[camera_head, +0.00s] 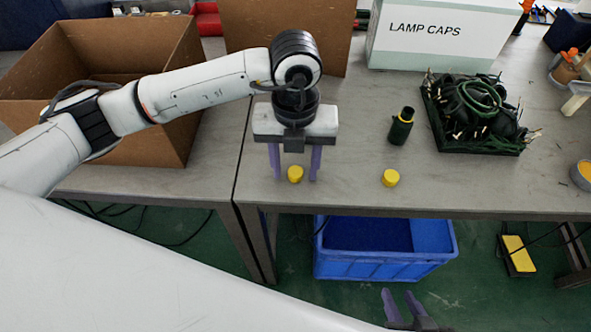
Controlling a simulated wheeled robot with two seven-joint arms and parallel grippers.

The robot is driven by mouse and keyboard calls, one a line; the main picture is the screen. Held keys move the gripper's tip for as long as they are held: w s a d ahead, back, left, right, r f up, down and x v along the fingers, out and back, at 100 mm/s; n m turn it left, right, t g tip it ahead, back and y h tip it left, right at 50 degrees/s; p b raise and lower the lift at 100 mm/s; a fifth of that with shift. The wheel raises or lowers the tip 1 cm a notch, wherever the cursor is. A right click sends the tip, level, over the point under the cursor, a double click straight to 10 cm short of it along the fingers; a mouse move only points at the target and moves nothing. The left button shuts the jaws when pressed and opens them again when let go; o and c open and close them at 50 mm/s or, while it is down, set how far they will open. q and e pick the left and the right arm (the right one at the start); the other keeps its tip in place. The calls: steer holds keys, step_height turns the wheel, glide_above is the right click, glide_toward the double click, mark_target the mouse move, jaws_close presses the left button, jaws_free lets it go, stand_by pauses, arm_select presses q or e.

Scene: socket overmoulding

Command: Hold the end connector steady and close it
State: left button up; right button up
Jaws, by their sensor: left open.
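A yellow cap (390,178) sits near the table's front edge, below the connector in the picture. A second yellow cap (295,174) sits further left. My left gripper (295,176) points down with its purple fingers open, one on each side of this second cap, with gaps between. Whether the fingertips touch the table is hard to tell. My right gripper (401,296) shows only at the bottom edge, low in front of the table, its purple fingers apart and empty.
A green tray (478,150) of dark cables stands right of the connector. A white "LAMP CAPS" box (425,42) is at the back. Cardboard boxes (175,135) are at the left and back. A blue bin (385,268) stands below the table edge. The table between the caps is clear.

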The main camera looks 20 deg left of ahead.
mark_target(295, 172)
arm_select(q)
steer(key=c, duration=1.1)
steer(key=shift+r, duration=0.1)
step_height(295, 172, up, 10)
